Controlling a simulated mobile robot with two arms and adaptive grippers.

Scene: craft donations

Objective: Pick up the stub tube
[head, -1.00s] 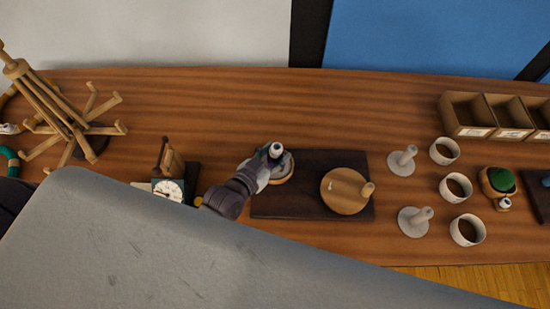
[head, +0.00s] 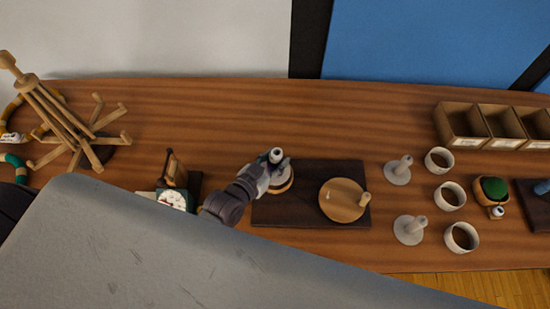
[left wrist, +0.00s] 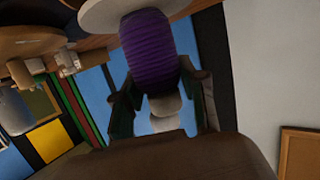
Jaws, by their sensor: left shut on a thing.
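The stub tube (head: 276,154) shows its pale round end at the top of my left gripper (head: 274,164) in the head view. The gripper is shut on it, above a round wooden base (head: 284,184) at the left end of a dark board. In the left wrist view, a purple ribbed winding (left wrist: 150,50) and a pale end piece (left wrist: 165,106) lie between the fingers of the gripper (left wrist: 164,95). A pale disc (left wrist: 118,12) lies beyond the winding. I cannot tell whether the tube touches the base. My right gripper is not in view.
The dark board (head: 300,212) also bears a wooden disc with a peg (head: 342,200). A scale with a dial (head: 174,200) stands left of the gripper, and a wooden rack (head: 62,112) farther left. Cups (head: 453,194), grey pegged stands (head: 409,229) and bins (head: 462,126) stand right. The table behind the board is clear.

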